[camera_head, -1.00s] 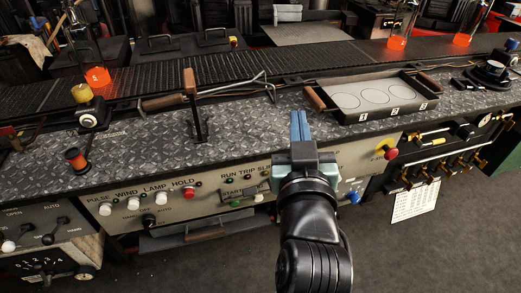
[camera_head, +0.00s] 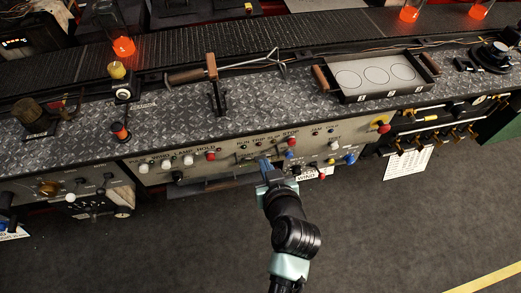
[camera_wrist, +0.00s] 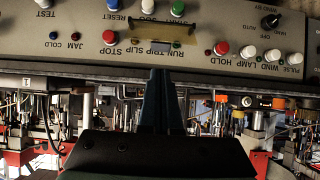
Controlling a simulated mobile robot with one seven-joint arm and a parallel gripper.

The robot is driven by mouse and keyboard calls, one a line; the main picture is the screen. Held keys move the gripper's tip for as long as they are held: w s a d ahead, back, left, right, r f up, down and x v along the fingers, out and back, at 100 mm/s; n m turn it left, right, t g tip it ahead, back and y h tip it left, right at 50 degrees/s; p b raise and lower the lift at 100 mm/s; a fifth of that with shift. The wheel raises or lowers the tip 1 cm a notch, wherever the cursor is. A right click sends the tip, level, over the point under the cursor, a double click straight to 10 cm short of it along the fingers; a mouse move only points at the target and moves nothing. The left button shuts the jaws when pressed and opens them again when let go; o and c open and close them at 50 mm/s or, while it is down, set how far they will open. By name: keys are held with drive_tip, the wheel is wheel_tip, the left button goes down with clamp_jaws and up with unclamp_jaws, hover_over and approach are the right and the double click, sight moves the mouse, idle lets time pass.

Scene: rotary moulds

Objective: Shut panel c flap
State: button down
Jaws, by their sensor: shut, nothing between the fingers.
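The control panel (camera_head: 215,160) is the beige front face below the worktop. A small brownish flap-like plate (camera_wrist: 162,30) stands out from it in the wrist view, near the RUN TRIP SLIP STOP lettering. I see no mark naming it panel c, and its exact tilt is hard to tell. My gripper (camera_head: 264,163) is shut and empty in front of the panel. Its fingertips (camera_wrist: 160,73) point at the panel close to the plate, and contact cannot be told. In the head view the gripper partly hides this part of the panel.
A red button (camera_wrist: 109,37) and a red HOLD button (camera_wrist: 221,48) flank the plate in the wrist view. A dark tray-like part (camera_head: 205,187) hangs under the panel. A mould tray (camera_head: 345,95) and a stand (camera_head: 213,85) are on the worktop. The floor in front is clear.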

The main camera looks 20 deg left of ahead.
sight(259, 158)
drive_tip(key=x, duration=0.6)
drive_tip(key=shift+w+a+f, duration=0.15)
drive_tip(key=shift+w+f, duration=0.05)
drive_tip(key=shift+w, duration=0.1)
drive_tip(key=shift+s+f+b, duration=0.15)
drive_tip(key=shift+f+b, duration=0.15)
drive_tip(key=shift+b, duration=0.75)
drive_tip(key=shift+s+r, duration=0.1)
drive_tip(key=shift+b, duration=0.4)
